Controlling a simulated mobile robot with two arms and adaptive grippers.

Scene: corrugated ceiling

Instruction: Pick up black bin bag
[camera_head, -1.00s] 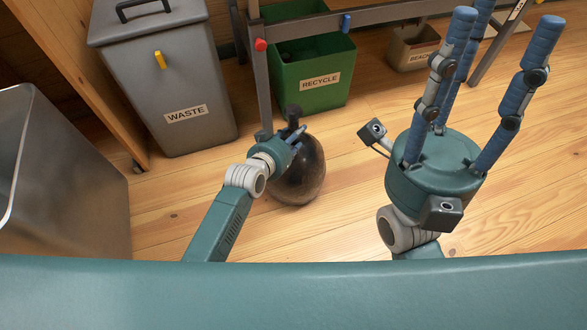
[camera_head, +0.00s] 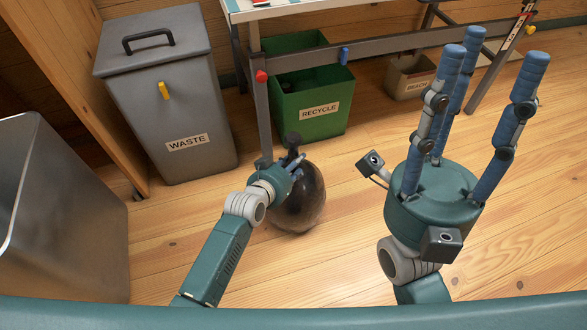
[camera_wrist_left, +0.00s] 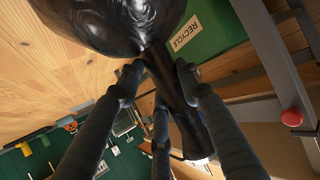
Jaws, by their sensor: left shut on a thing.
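The black bin bag (camera_head: 302,207) is a round, shiny sack with a tied neck, seen near the middle of the head view. My left gripper (camera_head: 293,162) is at its top, shut on the neck. In the left wrist view my left gripper's fingers (camera_wrist_left: 158,85) close around the twisted neck, and the full bag body (camera_wrist_left: 110,22) shows at the top. I cannot tell whether the bag's bottom touches the floor. My right gripper (camera_head: 478,75) is raised at the right, its blue fingers spread, open and empty.
A grey WASTE bin (camera_head: 175,110) with a lid stands at the left back. A green RECYCLE bin (camera_head: 318,120) stands under a table (camera_head: 380,50) behind the bag. A metal container (camera_head: 60,215) stands at the left edge. Wooden floor (camera_head: 330,260) is clear between my arms.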

